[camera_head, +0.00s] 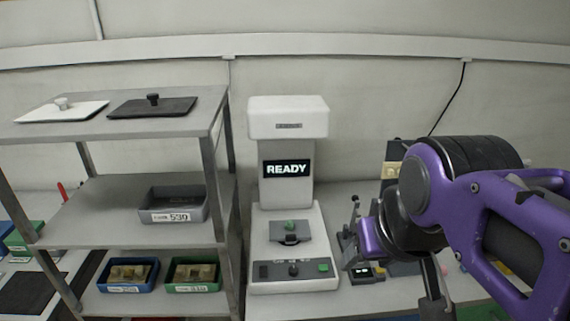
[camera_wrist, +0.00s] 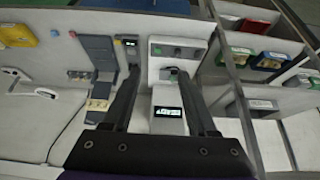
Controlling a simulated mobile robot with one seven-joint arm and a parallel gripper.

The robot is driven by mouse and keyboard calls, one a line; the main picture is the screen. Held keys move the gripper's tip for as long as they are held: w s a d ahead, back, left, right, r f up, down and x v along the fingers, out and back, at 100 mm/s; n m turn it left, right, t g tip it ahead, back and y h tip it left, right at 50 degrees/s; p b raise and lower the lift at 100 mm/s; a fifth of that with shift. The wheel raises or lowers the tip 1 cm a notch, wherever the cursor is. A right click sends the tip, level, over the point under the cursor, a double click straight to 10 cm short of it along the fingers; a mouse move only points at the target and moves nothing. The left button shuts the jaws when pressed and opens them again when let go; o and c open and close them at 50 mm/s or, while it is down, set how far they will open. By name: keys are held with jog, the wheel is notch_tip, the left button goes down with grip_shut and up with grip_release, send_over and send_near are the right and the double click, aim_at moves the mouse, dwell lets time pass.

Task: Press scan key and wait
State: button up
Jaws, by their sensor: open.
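The white scanner (camera_head: 288,119) stands on the bench, and its black display (camera_head: 286,168) reads READY. Its base panel has a green key (camera_head: 323,267) at the right, beside a dark knob and a dark switch; which one is the scan key I cannot read. In the wrist view the scanner appears inverted, with the green key (camera_wrist: 158,50) beyond my fingers. My gripper (camera_wrist: 163,70) is open and empty, its fingers apart over the scanner. In the head view my arm is right of the scanner, its fingertips cut off.
A metal rack (camera_head: 207,160) stands left of the scanner, holding a grey bin (camera_head: 170,216), a blue bin (camera_head: 150,285) and a green bin (camera_head: 215,285). Two flat lids lie on its top shelf. A small dark device (camera_head: 362,270) sits right of the scanner, close to my arm.

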grip_shut()
dwell(1.6)
